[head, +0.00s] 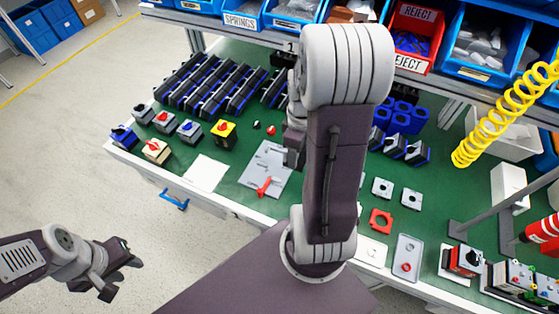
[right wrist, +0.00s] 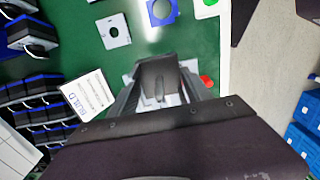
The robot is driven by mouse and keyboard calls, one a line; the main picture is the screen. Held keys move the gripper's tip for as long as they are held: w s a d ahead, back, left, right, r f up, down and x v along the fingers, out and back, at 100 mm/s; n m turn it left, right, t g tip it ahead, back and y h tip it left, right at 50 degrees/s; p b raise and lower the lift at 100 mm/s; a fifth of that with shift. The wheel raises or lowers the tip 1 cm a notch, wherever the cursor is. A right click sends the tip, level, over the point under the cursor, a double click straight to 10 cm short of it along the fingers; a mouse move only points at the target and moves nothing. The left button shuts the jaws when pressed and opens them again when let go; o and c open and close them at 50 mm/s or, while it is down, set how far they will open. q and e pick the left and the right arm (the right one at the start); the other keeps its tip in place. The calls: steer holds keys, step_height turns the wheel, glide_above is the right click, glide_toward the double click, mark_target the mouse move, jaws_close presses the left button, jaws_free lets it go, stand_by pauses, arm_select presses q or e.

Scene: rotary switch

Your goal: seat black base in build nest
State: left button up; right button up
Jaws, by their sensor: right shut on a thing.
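A dark block, which looks like the black base (right wrist: 158,76), sits between the fingers of my right gripper (right wrist: 160,92) in the right wrist view. My right gripper (head: 294,150) is shut on it and hangs over the right part of a grey plate. This plate, seemingly the build nest (head: 254,172), lies on the green bench and carries a red handle (head: 264,187). In the head view my arm hides most of the held block. I cannot tell whether the block touches the nest. My left gripper (head: 118,270) is open and empty, off the bench over the floor.
Finished-looking switches (head: 222,132) and a white sheet (head: 206,173) lie left of the nest. Rows of blue-black parts (head: 215,85) stand behind. Plates, including a red frame (head: 381,220), lie to the right. A BUILD card (right wrist: 82,100) shows in the right wrist view.

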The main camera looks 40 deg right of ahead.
steer(key=w+f, duration=0.2)
steer(key=w, duration=0.1)
steer(key=w+f, duration=0.2)
steer(key=w, duration=0.2)
steer(key=w+f, duration=0.2)
steer(key=w, duration=0.1)
steer(key=shift+w+a+f, duration=0.25)
steer(key=shift+w, duration=0.1)
step_height(320, 180, down, 3)
steer(key=shift+s+f, duration=0.1)
steer(key=shift+f, duration=0.4)
steer(key=shift+f, duration=0.15)
steer(key=o, duration=1.4)
steer(key=shift+o, duration=0.2)
